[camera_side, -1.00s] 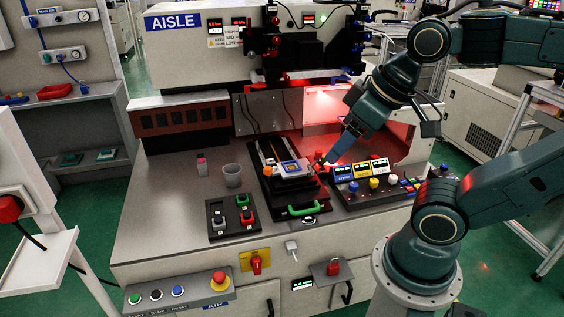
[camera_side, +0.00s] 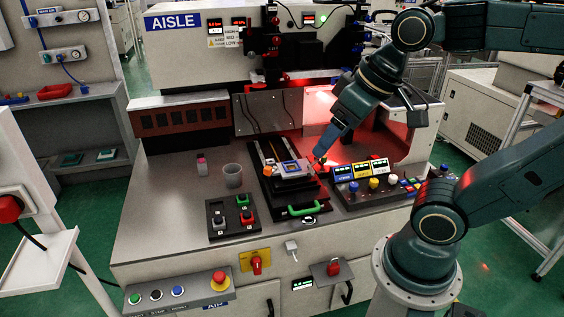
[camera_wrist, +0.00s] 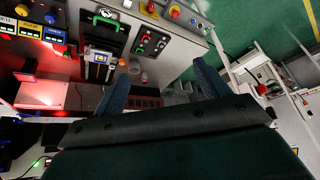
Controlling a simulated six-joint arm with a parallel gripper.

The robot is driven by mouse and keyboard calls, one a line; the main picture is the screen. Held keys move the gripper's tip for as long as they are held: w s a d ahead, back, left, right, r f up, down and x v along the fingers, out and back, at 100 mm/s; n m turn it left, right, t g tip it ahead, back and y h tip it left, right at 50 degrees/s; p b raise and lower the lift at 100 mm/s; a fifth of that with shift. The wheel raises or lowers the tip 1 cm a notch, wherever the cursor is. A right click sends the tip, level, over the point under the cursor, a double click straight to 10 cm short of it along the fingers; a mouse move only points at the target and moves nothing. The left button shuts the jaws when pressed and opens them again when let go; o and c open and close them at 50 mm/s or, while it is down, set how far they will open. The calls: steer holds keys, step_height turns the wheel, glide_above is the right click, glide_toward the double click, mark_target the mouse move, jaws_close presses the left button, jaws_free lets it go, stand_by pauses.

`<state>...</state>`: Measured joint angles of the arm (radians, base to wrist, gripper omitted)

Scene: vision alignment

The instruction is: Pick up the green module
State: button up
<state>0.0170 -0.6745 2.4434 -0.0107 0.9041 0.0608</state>
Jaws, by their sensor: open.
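The green module (camera_side: 242,200) sits in the back right slot of a black tray (camera_side: 212,237) on the grey worktop. In the wrist view, a small green piece (camera_wrist: 146,38) shows in the tray near the top, beyond my fingers. My gripper (camera_side: 319,155) is in the air to the right of and behind the tray, over the alignment stage side, well apart from the module. In the wrist view, the two blue fingers of my gripper (camera_wrist: 161,84) are spread wide with nothing between them.
A red module (camera_side: 247,217) and a grey module (camera_side: 219,221) share the tray. A grey cup (camera_side: 232,176) and a small bottle (camera_side: 202,165) stand behind it. The black stage with a green handle (camera_side: 301,210) lies right of the tray, then a button panel (camera_side: 373,188). The worktop's left is clear.

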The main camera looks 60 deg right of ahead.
steer(key=w+d+f+m+g, duration=0.25)
steer(key=w+m, duration=0.25)
steer(key=w, duration=0.7)
steer(key=w+d+f+m+g, duration=0.1)
steer(key=w+d+m, duration=0.3)
steer(key=w, duration=0.7)
steer(key=w+d+f+m+g+y, duration=0.1)
steer(key=w+d+f+m, duration=0.3)
steer(key=f, duration=0.7)
steer(key=w+d+f+m+g, duration=0.1)
steer(key=w+d+f+m, duration=0.3)
steer(key=w+d+f, duration=0.3)
step_height(320, 180, down, 5)
steer(key=shift+w+d+r+y, duration=0.2)
steer(key=shift+w+d+y, duration=0.15)
steer(key=shift+w, duration=0.25)
glide_above(243, 200)
steer(key=w+d, duration=0.1)
steer(key=d, duration=0.1)
steer(key=shift+f, duration=4.25)
steer(key=shift+f, duration=0.1)
